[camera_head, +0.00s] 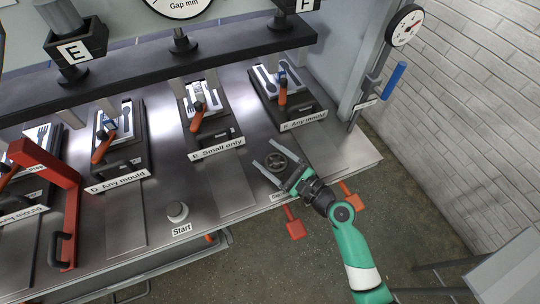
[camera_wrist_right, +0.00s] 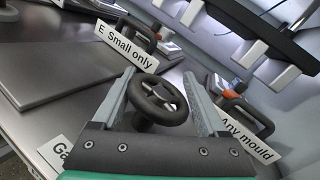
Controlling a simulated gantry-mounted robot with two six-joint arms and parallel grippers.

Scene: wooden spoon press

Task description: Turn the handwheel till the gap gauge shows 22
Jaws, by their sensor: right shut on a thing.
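The handwheel (camera_head: 277,162) is a small dark wheel near the bench's front edge. My right gripper (camera_head: 264,152) reaches it from the front, with one finger on each side of the rim. In the right wrist view the black handwheel (camera_wrist_right: 158,98) sits between the two grey fingers (camera_wrist_right: 160,79), which are shut on its rim. The gap gauge (camera_head: 180,6) is a white dial marked "Gap mm" at the top. Its upper part is cut off, and I cannot read its value. My left gripper is not in view.
Moulds with orange-handled tools stand behind labels such as "E Small only" (camera_head: 216,149) and "F Any mould" (camera_head: 304,121). A Start button (camera_head: 177,211) and red frame (camera_head: 62,190) are to the left. A second dial (camera_head: 404,25) and blue lever (camera_head: 394,80) are at the right.

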